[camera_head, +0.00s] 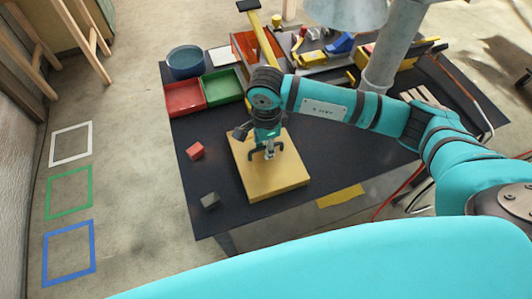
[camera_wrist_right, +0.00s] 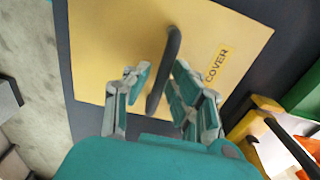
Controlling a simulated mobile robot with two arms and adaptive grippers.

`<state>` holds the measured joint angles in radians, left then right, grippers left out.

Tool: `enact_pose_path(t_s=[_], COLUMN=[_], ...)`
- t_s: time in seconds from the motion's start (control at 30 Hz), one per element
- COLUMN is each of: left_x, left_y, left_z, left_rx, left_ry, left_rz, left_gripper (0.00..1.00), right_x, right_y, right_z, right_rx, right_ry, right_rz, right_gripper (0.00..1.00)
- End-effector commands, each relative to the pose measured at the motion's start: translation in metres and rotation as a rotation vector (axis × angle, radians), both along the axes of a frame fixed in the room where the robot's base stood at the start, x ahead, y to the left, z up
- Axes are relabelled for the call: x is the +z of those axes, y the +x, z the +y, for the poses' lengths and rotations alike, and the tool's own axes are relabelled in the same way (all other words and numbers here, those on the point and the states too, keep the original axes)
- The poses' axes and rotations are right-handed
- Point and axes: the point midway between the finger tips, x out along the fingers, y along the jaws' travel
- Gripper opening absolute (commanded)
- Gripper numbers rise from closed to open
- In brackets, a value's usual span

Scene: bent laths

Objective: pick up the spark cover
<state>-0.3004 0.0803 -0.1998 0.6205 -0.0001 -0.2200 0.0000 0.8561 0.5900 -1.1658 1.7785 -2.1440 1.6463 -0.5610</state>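The spark cover (camera_head: 283,181) is a flat yellow square panel lying on the dark table, with a dark bar handle on top. In the right wrist view the cover (camera_wrist_right: 115,40) bears the label "COVER" and the handle (camera_wrist_right: 170,52) stands up from its middle. My right gripper (camera_head: 267,149) is over the cover at the handle. In the right wrist view its fingers (camera_wrist_right: 161,72) are apart, one on each side of the handle, with gaps visible. It hides part of the handle in the head view. My left gripper is not in view.
A red block (camera_head: 195,151) and a grey block (camera_head: 210,200) lie left of the cover. Red (camera_head: 171,107) and green (camera_head: 236,98) trays and a blue round tub (camera_head: 186,66) stand behind. Tools and a lamp post (camera_head: 388,58) crowd the back right.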

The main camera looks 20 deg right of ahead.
Motion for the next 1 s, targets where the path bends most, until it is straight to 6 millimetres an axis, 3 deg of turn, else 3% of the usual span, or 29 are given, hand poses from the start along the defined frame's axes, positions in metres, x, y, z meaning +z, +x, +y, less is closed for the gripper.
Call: enact_pose_path(t_s=[0.17, 1.0], left_x=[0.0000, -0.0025], left_y=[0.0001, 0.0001], left_z=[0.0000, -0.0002], left_rx=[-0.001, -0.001], left_ry=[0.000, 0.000], left_rz=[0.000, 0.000], left_gripper=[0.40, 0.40], right_x=[0.0003, 0.0048], right_y=[0.0000, 0.0013], right_z=[0.0000, 0.0003], right_rx=[0.000, 0.000], right_ry=[0.000, 0.002], right_rz=[0.000, -0.004], right_gripper=[0.00, 0.00])
